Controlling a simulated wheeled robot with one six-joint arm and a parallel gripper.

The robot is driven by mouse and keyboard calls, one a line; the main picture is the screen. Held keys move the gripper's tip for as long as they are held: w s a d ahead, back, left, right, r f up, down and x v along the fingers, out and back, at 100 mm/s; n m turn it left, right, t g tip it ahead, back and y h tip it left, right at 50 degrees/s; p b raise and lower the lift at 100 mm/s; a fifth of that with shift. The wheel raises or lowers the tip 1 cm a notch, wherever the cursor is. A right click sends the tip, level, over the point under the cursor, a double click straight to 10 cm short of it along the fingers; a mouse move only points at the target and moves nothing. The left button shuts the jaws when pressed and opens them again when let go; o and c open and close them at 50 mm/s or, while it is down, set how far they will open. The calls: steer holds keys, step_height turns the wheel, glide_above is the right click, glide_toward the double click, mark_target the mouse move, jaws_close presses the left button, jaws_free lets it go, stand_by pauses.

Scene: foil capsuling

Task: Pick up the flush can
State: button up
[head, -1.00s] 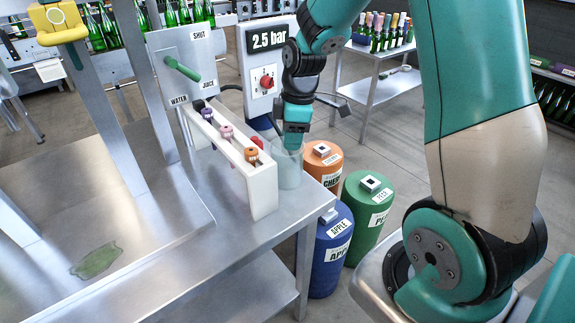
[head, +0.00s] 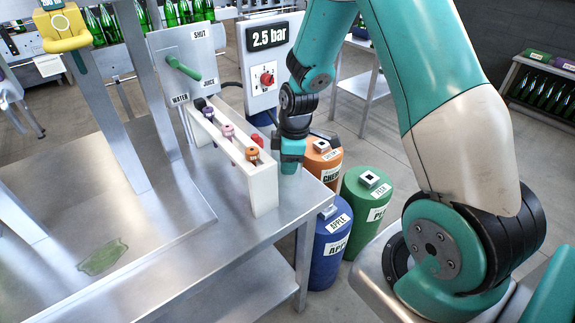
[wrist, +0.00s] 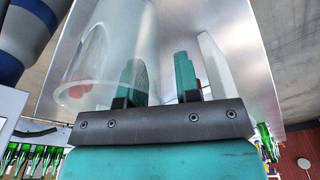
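The flush can looks to be the clear, see-through cylinder (wrist: 100,45) at the left in the wrist view. Its near rim curves close to my gripper's body. My gripper (wrist: 160,80) has its two teal fingers apart, with a gap between them. The left finger shows through the can's clear wall; I cannot tell whether it is inside or behind it. The right finger is outside the can. In the head view my gripper (head: 291,168) points down at the table's far right edge, beside the end of the white rack. I cannot make out the can there.
The white rack (head: 264,192) with several coloured taps stands close left of my gripper on the steel table (head: 190,255). Orange (head: 322,160), green (head: 366,205) and blue (head: 329,250) drums stand on the floor to the right. The pressure panel (head: 266,60) stands behind.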

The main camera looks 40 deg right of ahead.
jaws_close()
